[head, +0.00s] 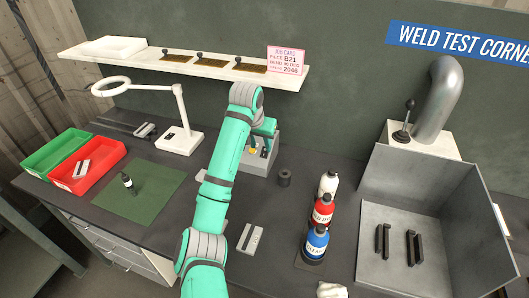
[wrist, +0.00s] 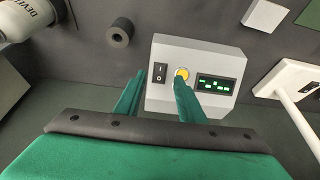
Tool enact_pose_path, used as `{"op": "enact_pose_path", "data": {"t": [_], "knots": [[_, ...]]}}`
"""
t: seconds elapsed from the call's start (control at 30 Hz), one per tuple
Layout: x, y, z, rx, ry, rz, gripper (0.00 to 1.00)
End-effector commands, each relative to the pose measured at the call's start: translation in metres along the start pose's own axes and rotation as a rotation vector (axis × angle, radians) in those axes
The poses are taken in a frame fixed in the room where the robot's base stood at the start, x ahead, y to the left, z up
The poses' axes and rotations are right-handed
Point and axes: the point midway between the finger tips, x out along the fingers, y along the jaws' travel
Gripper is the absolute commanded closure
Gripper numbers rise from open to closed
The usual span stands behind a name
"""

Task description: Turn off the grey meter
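The grey meter (wrist: 222,61) is a sloped box on the bench, seen large in the wrist view. Its face has a black I/O rocker switch (wrist: 161,73) at left, a yellow round button (wrist: 181,74) in the middle and a display (wrist: 215,84) lit with green characters. In the head view the meter (head: 254,165) is partly hidden behind my arm. My gripper (wrist: 160,78) is open and empty over the meter's face. Its right finger overlaps the lower part of the yellow button; its left finger is left of and below the rocker. I cannot tell whether either finger touches.
A black ring (wrist: 120,32) stands left of the meter in the wrist view. A white lamp (head: 180,140) stands left of my arm. Several bottles (head: 322,210) and a metal tray box (head: 420,220) are at right. A shelf (head: 140,57) hangs above.

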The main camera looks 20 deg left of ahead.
Motion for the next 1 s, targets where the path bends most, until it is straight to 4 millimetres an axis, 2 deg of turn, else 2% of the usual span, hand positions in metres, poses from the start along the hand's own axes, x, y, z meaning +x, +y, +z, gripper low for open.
{"op": "enact_pose_path", "data": {"t": [0.2,0.33,0.5,0.77,0.8,0.93,1.0], "knots": [[0.038,-0.001,0.001,-0.001,-0.002,0.000,0.64],[0.053,0.000,0.000,0.000,-0.001,0.000,0.64],[0.062,0.001,0.000,0.001,0.000,0.000,0.64],[0.063,0.001,0.000,0.001,0.001,0.000,0.64],[0.063,0.001,0.000,0.001,0.001,0.000,0.66],[0.063,0.000,0.000,0.001,0.001,0.000,0.98],[0.063,0.000,0.000,0.000,0.000,0.000,1.00]]}}
